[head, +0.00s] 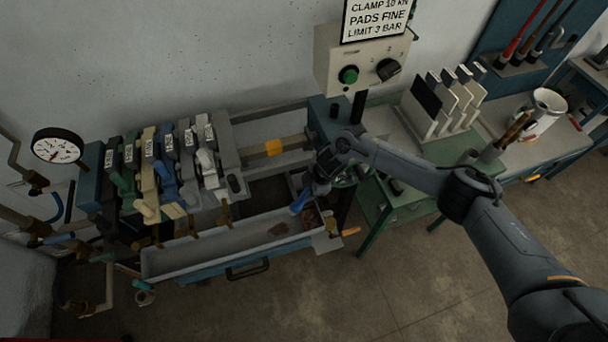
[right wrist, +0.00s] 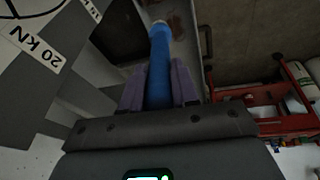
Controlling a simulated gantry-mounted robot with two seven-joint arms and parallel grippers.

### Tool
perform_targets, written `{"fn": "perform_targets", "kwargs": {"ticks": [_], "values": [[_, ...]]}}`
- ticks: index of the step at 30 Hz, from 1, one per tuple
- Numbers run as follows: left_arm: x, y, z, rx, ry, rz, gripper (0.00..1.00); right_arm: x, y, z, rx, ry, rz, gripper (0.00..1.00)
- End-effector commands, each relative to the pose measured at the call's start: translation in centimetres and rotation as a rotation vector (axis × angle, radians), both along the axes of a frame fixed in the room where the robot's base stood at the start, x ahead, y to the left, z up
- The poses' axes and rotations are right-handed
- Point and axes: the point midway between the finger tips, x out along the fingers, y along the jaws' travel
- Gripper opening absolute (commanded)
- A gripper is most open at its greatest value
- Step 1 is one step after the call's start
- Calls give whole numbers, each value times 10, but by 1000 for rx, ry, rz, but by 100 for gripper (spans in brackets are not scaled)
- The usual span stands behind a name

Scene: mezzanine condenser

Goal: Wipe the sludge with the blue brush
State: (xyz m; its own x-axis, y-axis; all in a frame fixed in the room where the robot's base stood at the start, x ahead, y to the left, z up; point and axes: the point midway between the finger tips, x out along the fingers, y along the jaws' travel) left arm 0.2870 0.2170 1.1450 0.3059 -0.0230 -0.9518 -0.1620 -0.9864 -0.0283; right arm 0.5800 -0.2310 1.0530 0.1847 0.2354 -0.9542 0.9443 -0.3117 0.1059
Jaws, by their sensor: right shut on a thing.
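My right gripper (head: 318,184) is shut on the blue brush (head: 300,202) at the right end of the long grey trough (head: 190,257). In the right wrist view the blue handle (right wrist: 160,65) sits between the gripper's two fingers (right wrist: 159,88) and points away from the camera. Dark brown sludge patches lie in the trough, one near the middle (head: 278,229) and one at the right end (head: 310,215), close to the brush. I cannot tell whether the brush tip touches the sludge. My left gripper is not in view.
A row of plates with coloured handles (head: 165,170) stands behind the trough at left. A control box (head: 360,65) with a green button rises behind. A green table (head: 425,180) with a plate rack (head: 445,100) and a white mug (head: 540,112) stand right.

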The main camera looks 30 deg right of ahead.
Motion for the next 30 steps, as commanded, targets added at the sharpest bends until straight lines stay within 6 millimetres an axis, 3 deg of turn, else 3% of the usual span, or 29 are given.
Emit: {"fn": "perform_targets", "kwargs": {"ticks": [3, 8, 30], "values": [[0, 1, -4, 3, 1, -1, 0, -13, 1, -17, 16, -11, -1, 0], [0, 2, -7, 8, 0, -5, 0, -21, 2, -28, 29, -24, 0, 0], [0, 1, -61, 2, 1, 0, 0, -21, 2, -82, 36, -29, 1, 0]]}}
